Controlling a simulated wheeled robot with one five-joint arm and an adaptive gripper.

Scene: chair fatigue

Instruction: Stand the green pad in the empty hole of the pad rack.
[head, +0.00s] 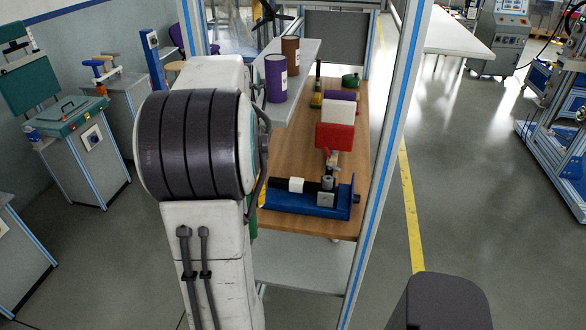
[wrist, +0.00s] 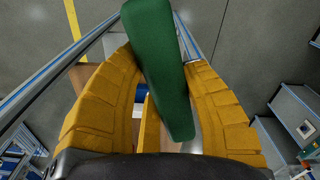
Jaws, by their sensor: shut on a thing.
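The pad is tilted in the picture. In the head view my arm hides most of the gripper; only a sliver of yellow and green shows at its right edge. On the wooden bench, a red pad (head: 335,136), a white pad (head: 338,111) and a purple pad (head: 341,95) stand in a row. The pad rack and its empty hole cannot be made out clearly.
A blue clamping fixture (head: 315,202) lies at the near end of the wooden bench (head: 290,150). A grey shelf (head: 297,60) holds a purple can (head: 276,78) and a brown can (head: 290,53). An aluminium frame post (head: 385,150) rises at the bench's right.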

